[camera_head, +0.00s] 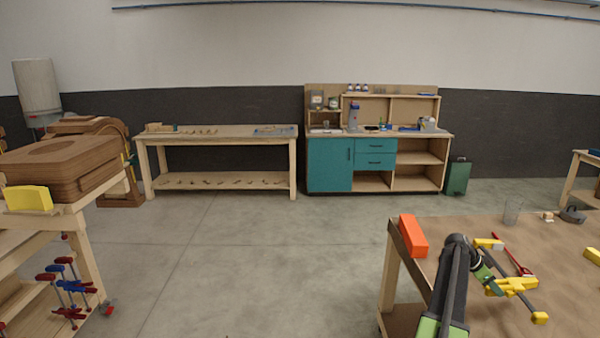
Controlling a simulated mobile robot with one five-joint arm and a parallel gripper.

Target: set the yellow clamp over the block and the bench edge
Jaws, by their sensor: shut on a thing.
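The orange-red block (413,236) lies along the left edge of the brown-topped bench (570,225) at lower right. My arm comes up from the bottom of the view, and my gripper (494,284) is right of the block, over the bench top. It is shut on the yellow clamp (515,286), whose dark bar runs down to the right to a yellow end. The clamp is apart from the block and the bench's left edge. The fingertips are small and partly hidden, and I cannot tell the clamp's height above the top.
Another yellow piece (592,256) is at right. The floor left of the bench is clear.

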